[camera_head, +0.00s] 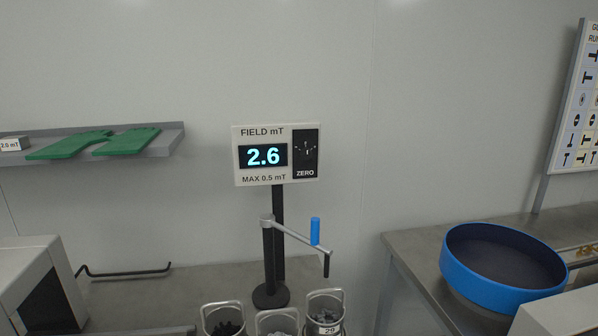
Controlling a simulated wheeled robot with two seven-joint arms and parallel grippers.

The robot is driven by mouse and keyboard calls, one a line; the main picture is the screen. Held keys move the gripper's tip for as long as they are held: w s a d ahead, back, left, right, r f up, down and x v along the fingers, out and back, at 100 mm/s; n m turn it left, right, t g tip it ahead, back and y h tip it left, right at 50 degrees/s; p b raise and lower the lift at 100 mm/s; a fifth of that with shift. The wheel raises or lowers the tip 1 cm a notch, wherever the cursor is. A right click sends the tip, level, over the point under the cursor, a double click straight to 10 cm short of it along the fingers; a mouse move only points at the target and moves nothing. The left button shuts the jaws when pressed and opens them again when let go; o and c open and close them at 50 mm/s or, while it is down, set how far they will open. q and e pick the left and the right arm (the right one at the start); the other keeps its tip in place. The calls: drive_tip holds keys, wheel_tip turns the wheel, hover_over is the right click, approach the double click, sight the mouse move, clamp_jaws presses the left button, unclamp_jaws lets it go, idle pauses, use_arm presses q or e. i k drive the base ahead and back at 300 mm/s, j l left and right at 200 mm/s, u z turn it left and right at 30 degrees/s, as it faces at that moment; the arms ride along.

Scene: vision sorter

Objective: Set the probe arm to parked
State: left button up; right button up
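The probe arm (295,235) is a thin silver bar on a silver collar at a dark post (279,205) with a round black base. It points right and toward me. A blue upright grip (315,231) stands near its outer end, and a black probe tip (327,265) hangs down there, above and behind the right-hand metal can (325,298). The field meter (276,154) on the post reads 2.6, with "MAX 0.5 mT" printed below and a dark ZERO dial panel (305,152) on its right. Neither of my grippers is in view.
Several handled metal cans, including the left one (223,312), stand in front of the post. A blue-rimmed round bowl (455,278) sits on the right bench. A pale housing (25,262) and a black bent rod (130,273) are left.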

sight(267, 221)
drive_tip(key=l+u, duration=0.1)
drive_tip(key=u, duration=0.25)
drive_tip(key=l+u, duration=0.15)
drive_tip(key=u, duration=0.2)
drive_tip(key=l+u, duration=0.15)
drive_tip(key=l, duration=0.3)
drive_tip(key=k+l+u, duration=0.15)
drive_tip(key=l, duration=0.25)
drive_tip(key=k+l+u, duration=0.2)
drive_tip(key=l, duration=0.2)
drive_tip(key=l+u, duration=0.15)
drive_tip(key=l, duration=0.3)
drive_tip(key=k+l, duration=0.15)
drive_tip(key=l, duration=0.15)
drive_tip(key=k+l, duration=0.15)
drive_tip(key=l, duration=0.1)
